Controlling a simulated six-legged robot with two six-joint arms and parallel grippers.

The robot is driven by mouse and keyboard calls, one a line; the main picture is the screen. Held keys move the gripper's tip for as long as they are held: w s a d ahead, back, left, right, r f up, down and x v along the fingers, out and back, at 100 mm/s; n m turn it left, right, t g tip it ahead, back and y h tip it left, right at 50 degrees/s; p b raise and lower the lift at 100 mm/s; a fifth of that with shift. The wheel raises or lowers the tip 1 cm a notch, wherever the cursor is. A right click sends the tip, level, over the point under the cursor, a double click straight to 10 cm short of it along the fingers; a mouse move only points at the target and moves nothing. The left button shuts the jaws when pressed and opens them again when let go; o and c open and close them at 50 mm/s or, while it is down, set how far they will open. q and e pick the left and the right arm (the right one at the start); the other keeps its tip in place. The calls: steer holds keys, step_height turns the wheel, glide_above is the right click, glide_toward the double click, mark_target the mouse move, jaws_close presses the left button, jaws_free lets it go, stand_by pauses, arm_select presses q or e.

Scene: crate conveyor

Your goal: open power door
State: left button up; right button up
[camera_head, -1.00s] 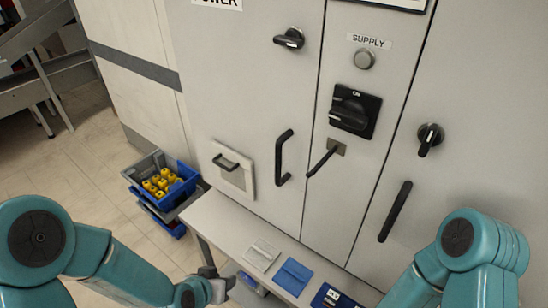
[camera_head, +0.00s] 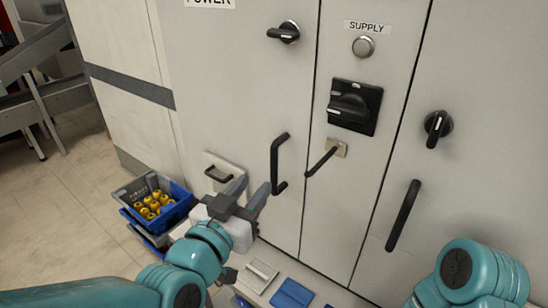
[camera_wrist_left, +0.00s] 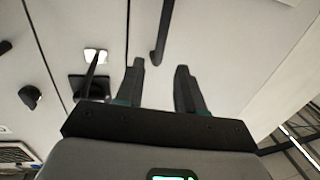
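The power door (camera_head: 230,90) is a pale grey cabinet panel and looks closed. Its POWER label (camera_head: 209,2) is cut off at the top of the head view. A black rotary latch (camera_head: 285,33) sits high on it, and a black vertical bar handle (camera_head: 277,165) sits lower down. My left gripper (camera_head: 252,186) is open and empty, just left of and below the handle's lower end. In the left wrist view the fingers (camera_wrist_left: 160,82) are apart, and a dark bar (camera_wrist_left: 163,30), apparently the handle, lies ahead between them. My right gripper is out of view; only its arm shows.
Right of the door are the SUPPLY button (camera_head: 363,46), a black rotary switch (camera_head: 354,106) and a thin lever (camera_head: 322,160). Another door has a handle (camera_head: 403,215). A shelf with blue pads (camera_head: 292,293) lies below. Blue crates (camera_head: 178,205) with yellow items stand at left.

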mark_target(273, 163)
arm_select(q)
steer(key=p+x, duration=0.2)
steer(key=x, duration=0.8)
steer(key=shift+w+f, duration=0.1)
jaws_close()
